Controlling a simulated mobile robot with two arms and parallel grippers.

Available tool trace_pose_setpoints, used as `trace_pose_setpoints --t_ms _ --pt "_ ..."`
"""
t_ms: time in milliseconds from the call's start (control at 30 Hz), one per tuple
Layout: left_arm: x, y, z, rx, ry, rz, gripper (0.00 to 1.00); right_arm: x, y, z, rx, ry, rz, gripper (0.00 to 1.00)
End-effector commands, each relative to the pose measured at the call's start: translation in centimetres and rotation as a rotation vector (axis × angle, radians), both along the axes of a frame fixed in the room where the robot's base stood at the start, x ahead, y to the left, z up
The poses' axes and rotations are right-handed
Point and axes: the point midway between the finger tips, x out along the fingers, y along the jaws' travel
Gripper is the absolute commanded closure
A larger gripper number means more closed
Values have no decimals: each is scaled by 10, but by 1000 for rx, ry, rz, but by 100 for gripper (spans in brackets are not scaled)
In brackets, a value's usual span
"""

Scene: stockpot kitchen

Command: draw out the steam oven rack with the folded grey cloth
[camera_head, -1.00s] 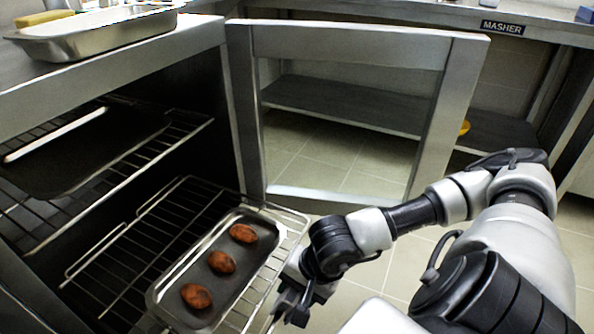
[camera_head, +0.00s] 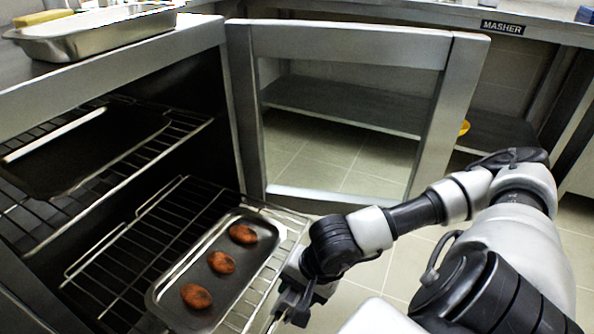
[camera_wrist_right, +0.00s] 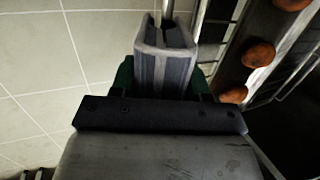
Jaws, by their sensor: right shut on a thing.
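The steam oven's lower rack (camera_head: 93,267), a wire grid, is partly drawn out of the open oven. It carries a tray (camera_head: 212,288) with three brown oval items. My right gripper (camera_head: 290,308) is at the rack's front edge. In the right wrist view, the folded grey cloth (camera_wrist_right: 165,62) is between the dark green fingers of that gripper, which is shut on it. A thin metal bar of the rack runs into the cloth's fold. The cloth is hard to make out in the head view. My left gripper is not in view.
The oven door (camera_head: 445,120) stands open to the right of the rack. An upper rack (camera_head: 150,155) with a dark tray (camera_head: 75,150) is inside the oven. A metal pan (camera_head: 95,38) stands on top. Tiled floor lies open beyond the rack.

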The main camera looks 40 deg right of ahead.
Motion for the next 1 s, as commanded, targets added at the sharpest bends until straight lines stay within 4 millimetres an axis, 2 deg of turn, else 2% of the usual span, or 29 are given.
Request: trace_pose_setpoints --t_ms 33,300,367,1000 --pt "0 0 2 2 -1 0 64 2 0 6 -1 -12 2 89" --pt "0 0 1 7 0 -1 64 2 0 7 -1 -14 3 88" --pt "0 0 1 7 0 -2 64 2 0 7 -1 -14 3 94" --pt "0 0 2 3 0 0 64 2 0 9 0 -15 3 94"
